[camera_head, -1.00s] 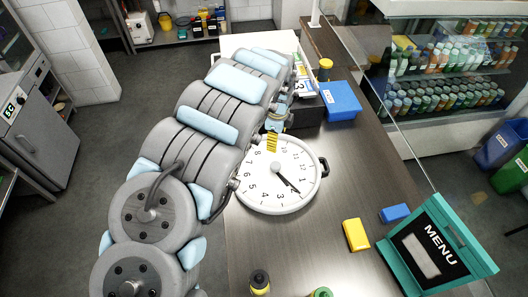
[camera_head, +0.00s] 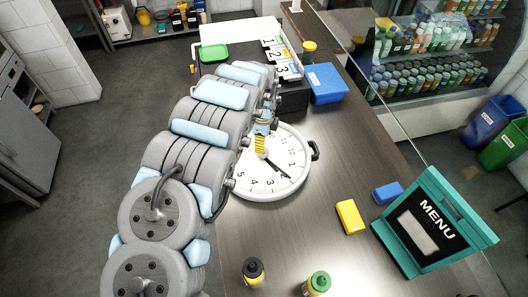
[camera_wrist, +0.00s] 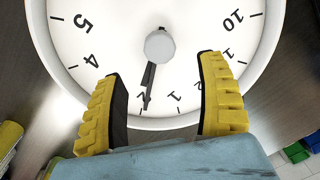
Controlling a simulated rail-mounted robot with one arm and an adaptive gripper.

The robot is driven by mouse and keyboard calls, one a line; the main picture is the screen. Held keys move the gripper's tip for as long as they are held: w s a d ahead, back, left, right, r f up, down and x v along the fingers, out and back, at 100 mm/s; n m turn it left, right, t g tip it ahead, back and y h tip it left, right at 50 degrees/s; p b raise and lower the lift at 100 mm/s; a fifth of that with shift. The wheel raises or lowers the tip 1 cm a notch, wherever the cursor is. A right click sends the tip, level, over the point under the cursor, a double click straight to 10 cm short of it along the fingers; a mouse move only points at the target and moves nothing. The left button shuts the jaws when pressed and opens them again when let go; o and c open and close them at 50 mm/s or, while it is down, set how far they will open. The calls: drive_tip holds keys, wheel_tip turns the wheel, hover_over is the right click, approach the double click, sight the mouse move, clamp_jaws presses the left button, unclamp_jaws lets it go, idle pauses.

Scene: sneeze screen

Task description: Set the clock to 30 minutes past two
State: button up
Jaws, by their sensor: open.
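A round white clock (camera_head: 268,192) with black numerals lies face up on the dark counter. Its black hands (camera_head: 281,171) lie close together, both pointing near the 2. In the wrist view the clock (camera_wrist: 205,25) fills the upper part, with a grey central knob (camera_wrist: 159,46) and the hands (camera_wrist: 149,82) pointing down. My gripper (camera_head: 261,145) is over the clock's face near its centre. In the wrist view my gripper's (camera_wrist: 158,72) yellow fingers are apart, on either side of the hands, holding nothing. Whether they touch the face is unclear. My arm hides the clock's left edge.
A blue box (camera_head: 326,83) and a dark holder with number cards (camera_head: 281,60) stand behind the clock. A yellow block (camera_head: 350,217), a blue block (camera_head: 388,192), a menu stand (camera_head: 430,222) and two bottles (camera_head: 253,271) are nearer. A clear screen runs along the right.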

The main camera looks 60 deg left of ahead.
drive_tip(key=shift+w+a+f, duration=0.1)
drive_tip(key=shift+a+f, duration=0.05)
drive_tip(key=shift+f, duration=3.6)
drive_tip(key=shift+f, duration=0.1)
drive_tip(key=c, duration=1.3)
